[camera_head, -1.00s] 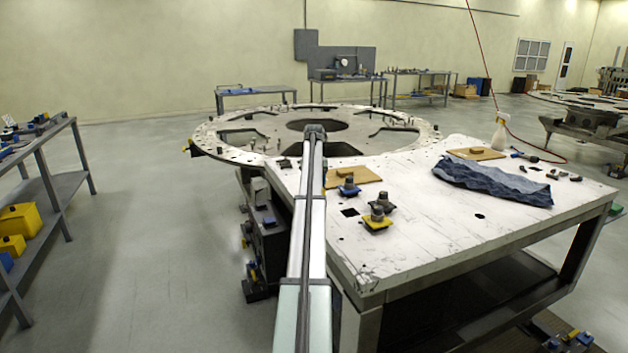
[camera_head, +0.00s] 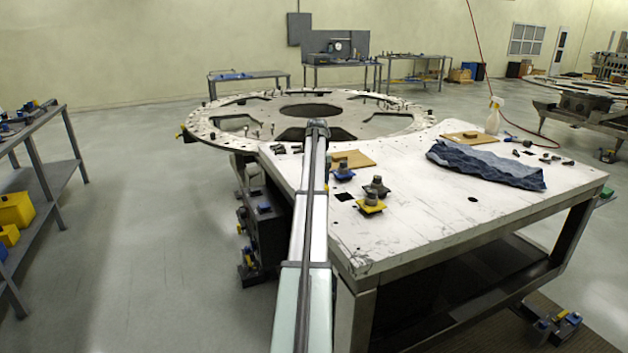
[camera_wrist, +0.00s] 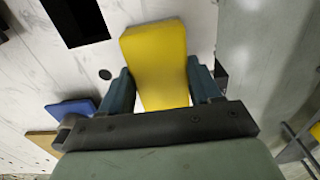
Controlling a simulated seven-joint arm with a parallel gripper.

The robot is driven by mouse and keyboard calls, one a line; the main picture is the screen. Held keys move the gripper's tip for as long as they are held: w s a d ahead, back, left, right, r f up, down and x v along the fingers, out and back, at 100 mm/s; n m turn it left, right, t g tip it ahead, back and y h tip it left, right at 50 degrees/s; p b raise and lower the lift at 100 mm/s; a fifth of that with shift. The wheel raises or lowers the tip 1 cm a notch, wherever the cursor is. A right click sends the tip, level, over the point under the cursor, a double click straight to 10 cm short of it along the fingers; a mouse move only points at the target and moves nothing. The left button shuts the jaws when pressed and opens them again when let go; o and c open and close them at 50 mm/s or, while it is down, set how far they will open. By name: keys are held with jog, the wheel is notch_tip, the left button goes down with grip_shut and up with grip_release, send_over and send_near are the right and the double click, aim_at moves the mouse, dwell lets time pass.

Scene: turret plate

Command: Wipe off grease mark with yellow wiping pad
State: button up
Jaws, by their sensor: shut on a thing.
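My gripper (camera_wrist: 163,88) is shut on a thick yellow pad (camera_wrist: 157,55), with one dark blue finger at each side of it. The pad points away over the white worktable (camera_wrist: 40,65); I cannot tell whether it touches the surface. In the head view my arm hides the gripper and the held pad. A dark round spot (camera_wrist: 105,74) and a black rectangle (camera_wrist: 85,25) lie left of the pad in the wrist view. I cannot tell whether either is grease. The white worktable (camera_head: 430,225) shows dark marks, including a black square (camera_head: 345,196).
Knobbed pieces with yellow (camera_head: 370,204), blue (camera_head: 342,171) and dark (camera_head: 377,187) bases stand right of my arm. The big ring plate (camera_head: 220,105) is behind. The table's front right is clear.

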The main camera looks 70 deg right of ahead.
jog(key=w+d, duration=0.5)
jog(key=d, duration=0.1)
jog(key=shift+w, duration=0.4)
notch_tip(320, 180, up, 8)
jog(key=shift+a, duration=0.15)
dwell(0.4)
